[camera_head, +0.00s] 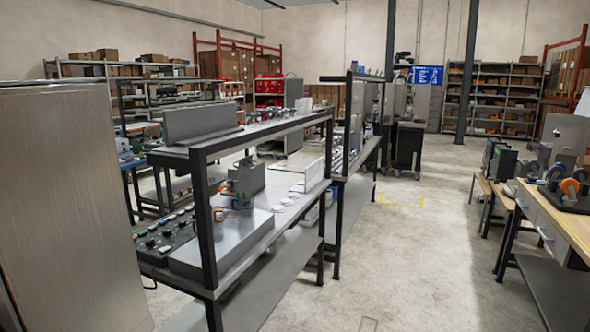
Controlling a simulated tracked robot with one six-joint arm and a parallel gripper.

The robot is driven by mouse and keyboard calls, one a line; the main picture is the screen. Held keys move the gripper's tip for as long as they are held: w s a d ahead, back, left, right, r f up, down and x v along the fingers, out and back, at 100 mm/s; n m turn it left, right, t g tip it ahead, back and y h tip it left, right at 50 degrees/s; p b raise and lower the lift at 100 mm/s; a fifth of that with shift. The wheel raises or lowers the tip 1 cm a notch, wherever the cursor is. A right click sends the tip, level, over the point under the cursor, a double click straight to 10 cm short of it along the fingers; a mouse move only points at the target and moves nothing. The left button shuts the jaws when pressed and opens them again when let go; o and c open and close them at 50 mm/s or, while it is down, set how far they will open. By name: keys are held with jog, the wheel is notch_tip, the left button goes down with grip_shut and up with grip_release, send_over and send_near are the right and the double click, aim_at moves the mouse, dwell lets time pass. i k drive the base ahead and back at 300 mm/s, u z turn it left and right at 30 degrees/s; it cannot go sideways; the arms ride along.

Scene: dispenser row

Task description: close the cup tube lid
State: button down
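My gripper is not in view. I cannot make out a cup tube or its lid for certain from this distance. A workbench with metal shelves (262,232) stands left of centre. On it is a small grey device (245,178) with orange and dark parts at its base. A dark panel with several coloured buttons (165,236) is at the bench's near left.
A tall brushed-metal cabinet (70,200) fills the near left. A wooden-topped bench (557,228) with orange spools (570,187) stands at the right. Bare concrete floor (420,240) lies between the benches. A dark cart (408,148) and stocked shelves (492,95) stand farther back.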

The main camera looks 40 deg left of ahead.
aim_at(245, 163)
jog(key=u, duration=0.35)
jog(key=i, duration=1.25)
jog(key=u, duration=0.55)
jog(key=i, duration=0.7)
jog(key=u, duration=0.55)
jog(key=i, duration=0.7)
jog(key=u, duration=0.8)
jog(key=i, duration=0.55)
jog(key=u, duration=0.8)
jog(key=i, duration=0.55)
jog(key=u, duration=0.35)
